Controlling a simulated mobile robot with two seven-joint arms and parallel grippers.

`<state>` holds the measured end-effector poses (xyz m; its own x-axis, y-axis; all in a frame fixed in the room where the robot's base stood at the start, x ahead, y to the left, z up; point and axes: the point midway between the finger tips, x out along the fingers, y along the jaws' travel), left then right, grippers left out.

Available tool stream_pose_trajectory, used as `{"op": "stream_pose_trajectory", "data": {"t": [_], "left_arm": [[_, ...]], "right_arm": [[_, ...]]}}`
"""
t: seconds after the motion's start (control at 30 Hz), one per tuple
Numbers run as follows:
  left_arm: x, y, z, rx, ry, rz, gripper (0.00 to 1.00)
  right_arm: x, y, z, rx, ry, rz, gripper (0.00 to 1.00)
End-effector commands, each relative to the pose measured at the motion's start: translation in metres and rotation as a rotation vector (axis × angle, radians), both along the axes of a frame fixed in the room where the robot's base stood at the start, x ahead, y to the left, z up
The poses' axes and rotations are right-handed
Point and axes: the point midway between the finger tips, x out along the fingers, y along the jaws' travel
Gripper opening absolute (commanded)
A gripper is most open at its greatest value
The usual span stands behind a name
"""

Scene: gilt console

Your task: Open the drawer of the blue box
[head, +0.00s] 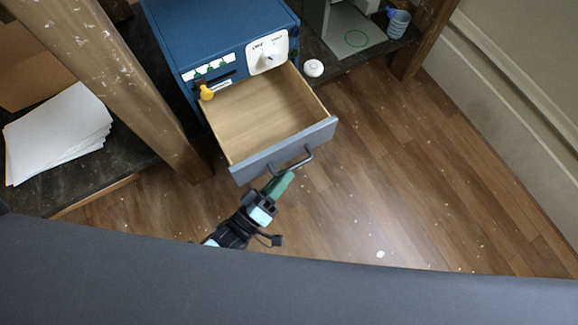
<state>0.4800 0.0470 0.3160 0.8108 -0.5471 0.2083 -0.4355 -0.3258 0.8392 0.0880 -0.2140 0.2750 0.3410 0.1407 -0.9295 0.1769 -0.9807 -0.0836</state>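The blue box (215,30) stands at the top centre. Its drawer (262,122) is pulled far out, and its wooden inside is empty. The drawer's grey front (262,158) carries a dark bar handle (300,160). My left gripper (282,182) is just in front of the handle, with its green fingertips at or very near the handle's left part. Whether they touch or grip it cannot be told, as the fingers overlap in this view. My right gripper is not in view.
The box front has a white dial panel (268,52) and a yellow knob (206,92). White paper (58,132) lies on the dark shelf at left, behind a wooden post (120,75). The wooden floor (400,180) at right is mostly clear.

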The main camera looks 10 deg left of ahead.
Motion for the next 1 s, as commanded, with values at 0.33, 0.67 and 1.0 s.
{"op": "stream_pose_trajectory", "data": {"t": [0.33, 0.67, 1.0], "left_arm": [[-0.034, 0.023, -0.009, 0.002, 0.001, 0.000, 0.33], [-0.036, 0.025, -0.009, 0.001, 0.000, -0.001, 0.33], [-0.036, 0.025, -0.009, 0.001, 0.000, -0.001, 0.33]], "right_arm": [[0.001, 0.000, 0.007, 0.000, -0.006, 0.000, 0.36], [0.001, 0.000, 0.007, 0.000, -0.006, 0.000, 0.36], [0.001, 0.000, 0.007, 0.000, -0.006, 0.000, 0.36]]}}
